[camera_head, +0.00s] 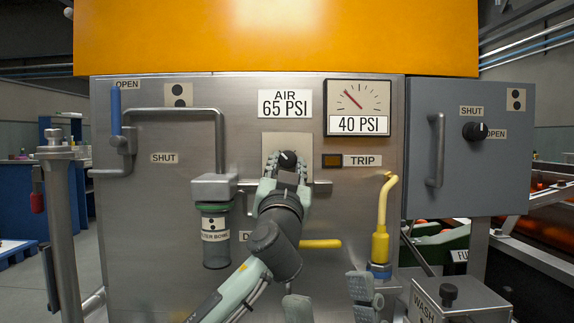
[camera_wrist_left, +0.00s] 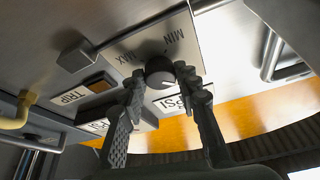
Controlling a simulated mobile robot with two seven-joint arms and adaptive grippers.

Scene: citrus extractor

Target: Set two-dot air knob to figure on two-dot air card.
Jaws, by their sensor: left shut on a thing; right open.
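The air card (camera_head: 285,104) reads "AIR 65 PSI" on the steel panel. The gauge (camera_head: 358,108) to its right has a red needle pointing up-left and a readout of "40 PSI". The dark round air knob (camera_head: 288,158) sits below the card on a pale plate. My left gripper (camera_head: 287,168) is shut on the knob, one finger on each side. In the left wrist view, the knob (camera_wrist_left: 159,72) shows between the fingertips, with "MIN" and "MAX" printed on its plate. My right gripper (camera_head: 332,299) is open and empty low in front of the panel, right of centre.
Two-dot plates mark the steel panel (camera_head: 178,95) and the grey cabinet (camera_head: 516,99). Near the knob are a trip lamp (camera_head: 332,161), a yellow handle (camera_head: 320,244), a filter bowl (camera_head: 215,235) and a yellow spout (camera_head: 382,215). A second knob (camera_head: 474,131) is on the cabinet.

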